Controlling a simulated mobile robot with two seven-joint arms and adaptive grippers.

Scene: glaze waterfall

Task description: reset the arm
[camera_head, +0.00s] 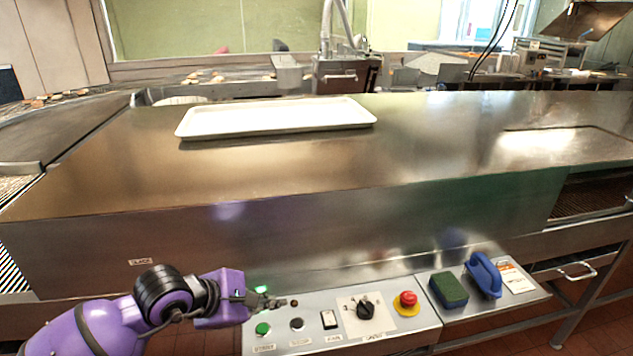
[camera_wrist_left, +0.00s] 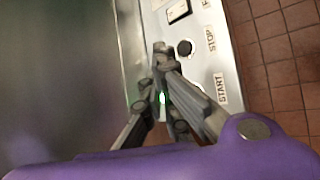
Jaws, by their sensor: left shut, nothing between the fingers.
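My left arm comes in from the lower left of the head view. Its purple left gripper (camera_head: 281,302) is over the left end of the control panel (camera_head: 330,340), close to the green start button (camera_head: 263,329). The fingers are shut with nothing between them. In the left wrist view the grey fingertips (camera_wrist_left: 160,52) meet above the panel, beside the black stop button (camera_wrist_left: 184,47) and the START label (camera_wrist_left: 221,91). The start button is mostly hidden behind the fingers there; a little green glow shows between them. My right gripper is not in view.
The panel also carries a black knob (camera_head: 365,308), a red emergency button (camera_head: 407,303), a green sponge (camera_head: 449,290) and a blue brush-like tool (camera_head: 485,275). A white tray (camera_head: 278,119) lies on the steel machine top (camera_head: 420,150). The tiled floor lies in front.

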